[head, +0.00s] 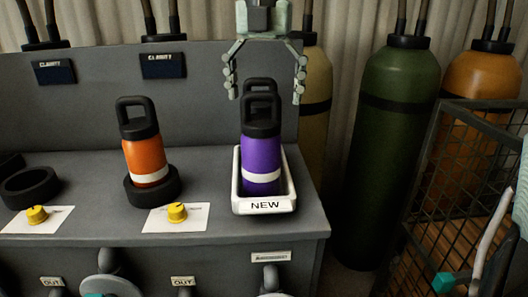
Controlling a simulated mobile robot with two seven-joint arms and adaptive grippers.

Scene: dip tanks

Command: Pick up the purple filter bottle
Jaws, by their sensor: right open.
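The purple filter bottle (261,158) stands upright in a white tray (236,190) labelled NEW, at the right end of the grey bench. It has a white band low down and a black cap with a loop handle. A second black loop shows just behind its cap; what it belongs to is mostly hidden. My right gripper (265,95) comes in from the top, open, fingers pointing down, with one finger to each side of the black loops in the picture. It holds nothing. I cannot tell its exact depth relative to the cap. My left gripper is out of view.
An orange bottle (144,157) stands in a black ring (154,195) to the left; an empty ring (30,187) is further left. Yellow knobs (177,212) line the front. Tall cylinders (398,150) stand behind; a wire cart (440,165) is at right.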

